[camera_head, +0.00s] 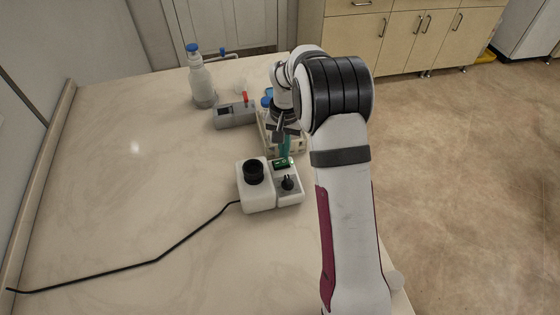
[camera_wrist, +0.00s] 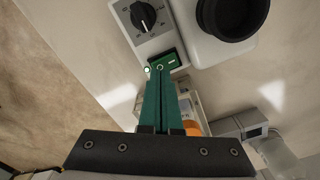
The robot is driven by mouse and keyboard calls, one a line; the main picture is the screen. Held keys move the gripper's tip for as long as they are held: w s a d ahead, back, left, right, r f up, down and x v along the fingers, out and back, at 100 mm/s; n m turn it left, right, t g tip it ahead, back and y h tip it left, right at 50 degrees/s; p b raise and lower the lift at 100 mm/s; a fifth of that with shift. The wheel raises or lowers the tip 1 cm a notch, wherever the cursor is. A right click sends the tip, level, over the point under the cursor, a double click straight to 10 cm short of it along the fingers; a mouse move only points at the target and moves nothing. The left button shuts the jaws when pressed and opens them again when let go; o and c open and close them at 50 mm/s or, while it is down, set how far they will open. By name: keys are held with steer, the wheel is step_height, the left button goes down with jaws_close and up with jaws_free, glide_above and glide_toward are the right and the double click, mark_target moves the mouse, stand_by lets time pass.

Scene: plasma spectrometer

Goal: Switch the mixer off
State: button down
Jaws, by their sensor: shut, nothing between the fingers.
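The mixer (camera_head: 256,197) is a white unit on the table with a round black cup holder on top. Its side panel carries a black dial (camera_head: 288,183) and a green rocker switch (camera_head: 281,163). In the wrist view the dial (camera_wrist: 143,16) is at the top and the switch (camera_wrist: 166,61) lies just below it. My gripper (camera_wrist: 160,74) has green fingers, shut and empty. Their tips overlap the lower left part of the switch in the wrist view; whether they touch it I cannot tell. In the head view my gripper (camera_head: 285,151) is just above the switch.
A grey device (camera_head: 234,114) with a red part and a bottle (camera_head: 202,88) with a blue cap stand behind the mixer. A rack (camera_head: 298,146) is partly hidden behind my gripper. A black cable (camera_head: 182,241) runs left from the mixer. The table's left side is clear.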

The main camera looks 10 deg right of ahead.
mark_target(284, 161)
steer(key=shift+f, duration=1.15)
stand_by(0.9)
steer(key=shift+r, duration=3.55)
steer(key=s+a+r, duration=0.2)
steer(key=s+r, duration=0.2)
steer(key=s, duration=0.3)
steer(key=s+a+r+y, duration=0.1)
steer(key=s+r, duration=0.2)
steer(key=s, duration=0.4)
steer(key=s+a+r, duration=0.2)
steer(key=s+r, duration=0.2)
steer(key=s, duration=0.3)
steer(key=s+a+f, duration=0.2)
steer(key=s, duration=1)
steer(key=shift+s+a+f+y, duration=0.2)
steer(key=shift+s+f+y, duration=0.15)
steer(key=shift+y, duration=0.05)
